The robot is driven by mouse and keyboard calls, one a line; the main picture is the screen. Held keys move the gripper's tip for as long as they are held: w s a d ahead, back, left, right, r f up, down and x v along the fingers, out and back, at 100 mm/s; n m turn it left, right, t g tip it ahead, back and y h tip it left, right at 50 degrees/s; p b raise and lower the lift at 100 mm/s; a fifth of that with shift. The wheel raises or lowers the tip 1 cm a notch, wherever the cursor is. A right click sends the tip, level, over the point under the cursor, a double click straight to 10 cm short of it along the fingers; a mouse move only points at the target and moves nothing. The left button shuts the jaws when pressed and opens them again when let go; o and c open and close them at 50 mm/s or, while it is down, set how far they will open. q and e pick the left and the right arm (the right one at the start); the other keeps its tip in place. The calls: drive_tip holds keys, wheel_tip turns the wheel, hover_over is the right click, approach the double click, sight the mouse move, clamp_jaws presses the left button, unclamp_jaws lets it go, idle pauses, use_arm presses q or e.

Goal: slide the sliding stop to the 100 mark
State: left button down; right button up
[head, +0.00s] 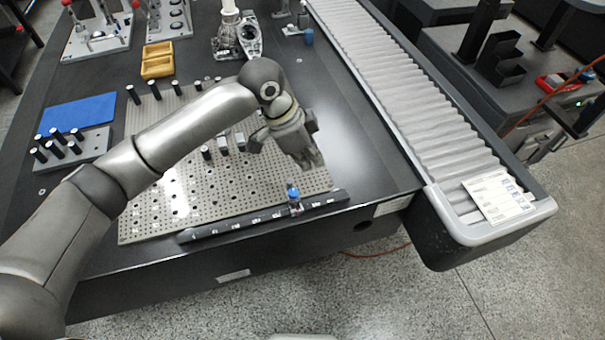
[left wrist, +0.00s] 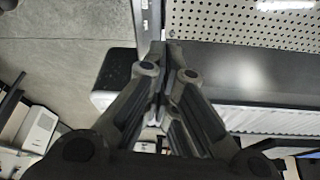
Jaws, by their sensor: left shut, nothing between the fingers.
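The sliding stop (head: 294,196), a small block with a blue knob, sits on a dark rail (head: 232,225) with white marks along the front edge of the perforated plate. It stands toward the rail's right end; the marks are too small to read. My left gripper (head: 313,162) is shut and empty, above and slightly behind the stop, apart from it in the head view. In the left wrist view its fingers (left wrist: 167,48) are together, and the stop cannot be made out there. My right gripper is not in view.
The perforated plate (head: 150,219) bears several dark pegs. A roller conveyor (head: 420,125) with a paper label runs along the right side. A blue mat (head: 78,113) and yellow trays (head: 157,61) lie farther left. The table is bare between plate and conveyor.

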sight(293, 196)
use_arm(q)
drive_tip(key=x, duration=0.5)
drive_tip(key=w+x, duration=0.1)
drive_tip(key=x, duration=0.2)
drive_tip(key=shift+a+f, duration=0.1)
drive_tip(key=shift+a, duration=0.15)
drive_tip(key=a+p, duration=0.1)
drive_tip(key=a, duration=0.2)
drive_tip(key=shift+f, duration=0.1)
drive_tip(key=shift+s+a, duration=0.15)
drive_tip(key=shift+a, duration=0.35)
